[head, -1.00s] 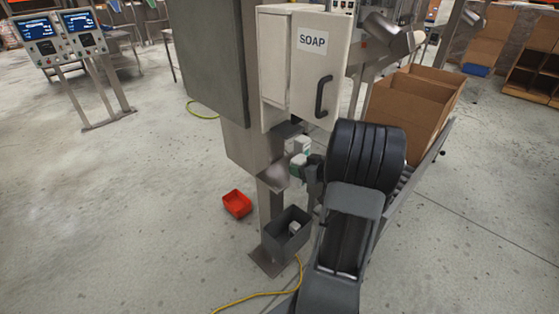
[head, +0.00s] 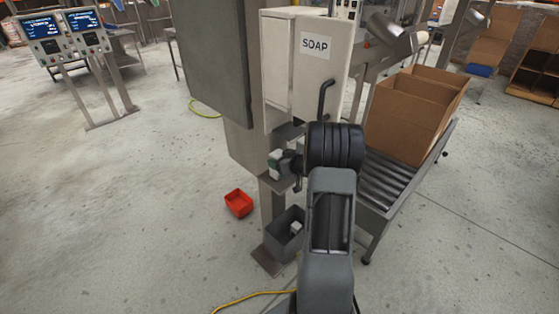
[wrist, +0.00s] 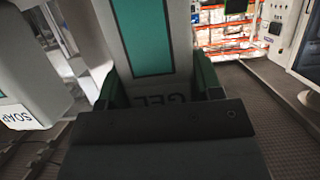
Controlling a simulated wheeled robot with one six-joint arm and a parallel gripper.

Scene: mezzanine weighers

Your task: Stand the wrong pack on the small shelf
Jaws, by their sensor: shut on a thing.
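The pack (head: 275,165), white with green, is held in my gripper (head: 289,164) beside the steel post, below the soap cabinet. In the wrist view the pack (wrist: 150,35) fills the middle, with a green panel and an upside-down GEL marking, between my gripper's green fingers (wrist: 160,88). The small shelf (head: 276,184) is a metal plate on the post, just below the pack. I cannot tell whether the pack touches it. My arm hides part of the area on the right.
The white cabinet marked SOAP (head: 312,70) hangs just above. A grey bin (head: 275,240) with something white inside stands below, and a red tray (head: 238,204) lies on the floor. A roller conveyor (head: 385,182) with a brown carton (head: 410,115) is at right.

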